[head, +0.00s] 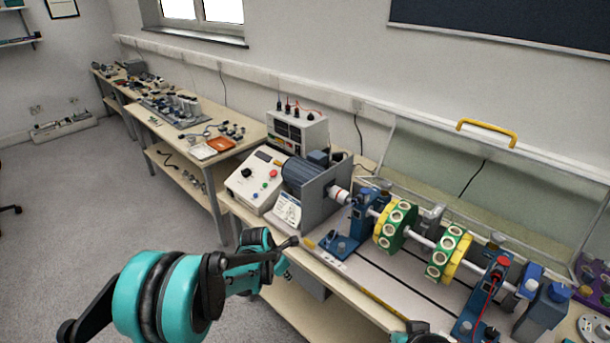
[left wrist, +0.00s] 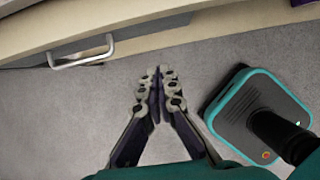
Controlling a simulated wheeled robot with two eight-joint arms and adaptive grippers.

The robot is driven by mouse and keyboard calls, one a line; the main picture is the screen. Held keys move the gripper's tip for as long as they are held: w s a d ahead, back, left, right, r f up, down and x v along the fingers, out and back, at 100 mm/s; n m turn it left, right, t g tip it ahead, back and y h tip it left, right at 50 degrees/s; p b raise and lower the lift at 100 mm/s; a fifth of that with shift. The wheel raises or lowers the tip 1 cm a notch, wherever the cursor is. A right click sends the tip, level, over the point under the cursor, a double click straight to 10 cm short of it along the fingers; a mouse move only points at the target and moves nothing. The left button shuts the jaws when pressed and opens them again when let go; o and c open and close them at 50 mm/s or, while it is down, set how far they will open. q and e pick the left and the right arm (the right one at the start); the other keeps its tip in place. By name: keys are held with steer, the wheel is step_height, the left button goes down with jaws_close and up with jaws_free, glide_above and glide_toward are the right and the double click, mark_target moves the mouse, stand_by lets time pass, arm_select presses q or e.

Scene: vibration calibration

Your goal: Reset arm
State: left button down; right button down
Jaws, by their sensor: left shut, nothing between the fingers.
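My left arm comes in from the lower left of the head view, teal and black. Its gripper (head: 290,243) is in front of the near edge of the bench that carries the vibration rig. In the left wrist view the two dark fingers of the left gripper (left wrist: 163,76) meet at their tips, with nothing between them. They point over bare grey floor. A small dark and teal part of my own body shows at the bottom edge of the head view. My right gripper cannot be made out.
The rig has a motor (head: 305,178), a shaft with green and yellow discs (head: 392,226), and a raised clear cover with a yellow handle (head: 487,131). A white control box (head: 253,182) stands left of it. A drawer handle (left wrist: 82,54) juts from the bench.

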arm_select(q)
steer(key=s+a+r+m+t+y, duration=0.1)
steer(key=s+a+r+m, duration=0.2)
steer(key=s+r+m, duration=0.35)
steer(key=s+a+r+m+t, duration=0.1)
steer(key=s+a+r+m, duration=0.1)
steer(key=s+r+m, duration=0.5)
steer(key=s+a+r+m+t+y, duration=0.1)
steer(key=s+a+m, duration=0.1)
steer(key=s+m, duration=0.4)
steer(key=s+a+r+m, duration=0.1)
steer(key=s+a+m, duration=0.1)
steer(key=s+m, duration=0.5)
steer(key=shift+s+r+m+t+y, duration=0.25)
steer(key=shift+r+m+t+y, duration=0.15)
steer(key=shift+m, duration=0.25)
steer(key=shift+a, duration=0.1)
